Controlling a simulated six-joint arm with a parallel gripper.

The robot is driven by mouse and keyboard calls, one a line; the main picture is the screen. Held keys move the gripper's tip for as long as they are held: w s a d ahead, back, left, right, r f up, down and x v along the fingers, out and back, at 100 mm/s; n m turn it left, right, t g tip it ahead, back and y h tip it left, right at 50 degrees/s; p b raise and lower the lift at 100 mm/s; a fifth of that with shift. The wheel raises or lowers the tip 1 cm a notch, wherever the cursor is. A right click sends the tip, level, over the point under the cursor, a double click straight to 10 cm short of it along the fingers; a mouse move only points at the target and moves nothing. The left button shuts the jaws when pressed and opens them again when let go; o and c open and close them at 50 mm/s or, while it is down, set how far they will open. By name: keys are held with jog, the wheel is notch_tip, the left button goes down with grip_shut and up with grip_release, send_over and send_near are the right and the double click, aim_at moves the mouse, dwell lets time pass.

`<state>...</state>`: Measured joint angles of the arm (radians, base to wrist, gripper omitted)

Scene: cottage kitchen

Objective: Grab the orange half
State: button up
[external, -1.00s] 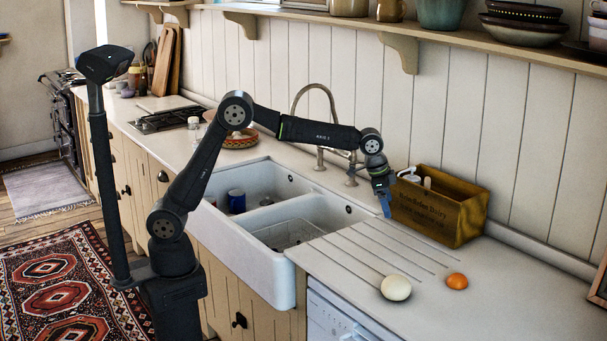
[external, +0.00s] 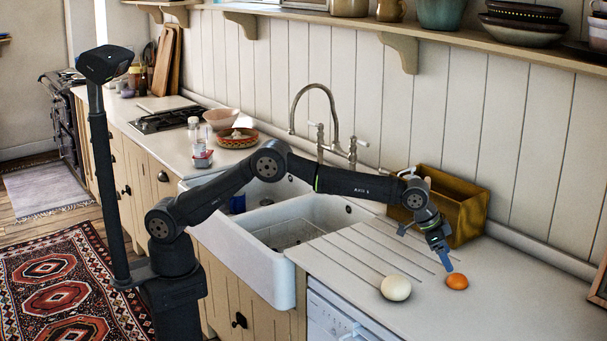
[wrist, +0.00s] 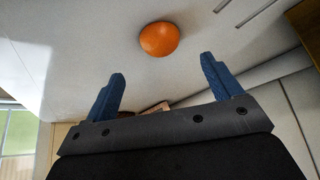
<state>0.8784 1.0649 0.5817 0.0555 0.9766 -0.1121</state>
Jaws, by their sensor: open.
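The orange half (external: 457,282) lies on the white drainboard counter, to the right of a pale round object. In the wrist view the orange half (wrist: 159,39) sits beyond the fingertips, between their lines and a little left of centre. My gripper (external: 447,268) is just above and beside it in the external view. In the wrist view my gripper (wrist: 161,68) shows two blue fingers spread apart with nothing between them. I cannot tell from the external view whether a finger touches the orange half.
A pale egg-like object (external: 396,288) lies left of the orange half. A wooden crate (external: 468,218) stands behind, close to my wrist. The white double sink (external: 262,262) is to the left. The counter right of the orange half is clear.

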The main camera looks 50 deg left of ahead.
aim_at(455, 275)
jog(key=shift+x, duration=3.9)
jog(key=shift+a, duration=0.1)
jog(key=shift+c, duration=0.4)
jog(key=c, duration=0.7)
